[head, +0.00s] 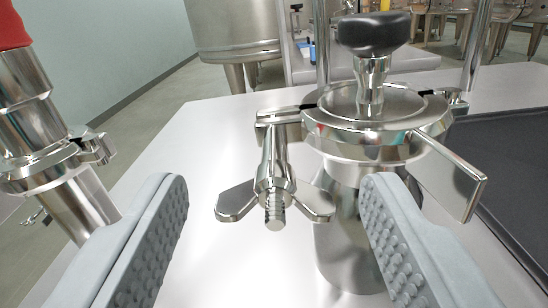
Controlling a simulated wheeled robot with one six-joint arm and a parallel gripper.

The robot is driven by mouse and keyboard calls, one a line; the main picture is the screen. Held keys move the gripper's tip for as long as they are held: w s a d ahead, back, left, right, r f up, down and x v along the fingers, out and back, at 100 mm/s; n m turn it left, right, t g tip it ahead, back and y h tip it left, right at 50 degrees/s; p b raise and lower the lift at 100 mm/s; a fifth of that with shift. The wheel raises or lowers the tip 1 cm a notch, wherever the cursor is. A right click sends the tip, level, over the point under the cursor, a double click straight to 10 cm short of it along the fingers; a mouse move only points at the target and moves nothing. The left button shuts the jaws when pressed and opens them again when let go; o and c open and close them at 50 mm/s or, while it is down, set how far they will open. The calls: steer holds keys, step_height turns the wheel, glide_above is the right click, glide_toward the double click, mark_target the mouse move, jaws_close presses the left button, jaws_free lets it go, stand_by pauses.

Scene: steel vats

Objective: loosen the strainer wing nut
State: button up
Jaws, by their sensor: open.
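The wing nut (273,186) is polished steel with two flat wings spread left and right. Its threaded bolt end points toward me. It sits on the clamp (280,118) at the left front of the strainer (345,225), an upright steel body with a round lid and a black knob (373,32) on top. My gripper (275,225) is open, with one grey studded finger on each side of the wing nut. Neither finger appears to touch it. The right finger covers part of the strainer's lower body.
A steel pipe with a clamp and red top (40,130) stands close at the left. A flat steel handle (455,175) juts out right of the strainer. A dark mat (510,170) lies on the white table (185,125) at right. Steel vats (235,35) stand behind.

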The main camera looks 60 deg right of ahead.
steer(key=shift+w+d, duration=0.1)
steer(key=shift+d, duration=0.2)
steer(key=shift+c, duration=0.5)
steer(key=c, duration=0.9)
steer(key=shift+n, duration=0.3)
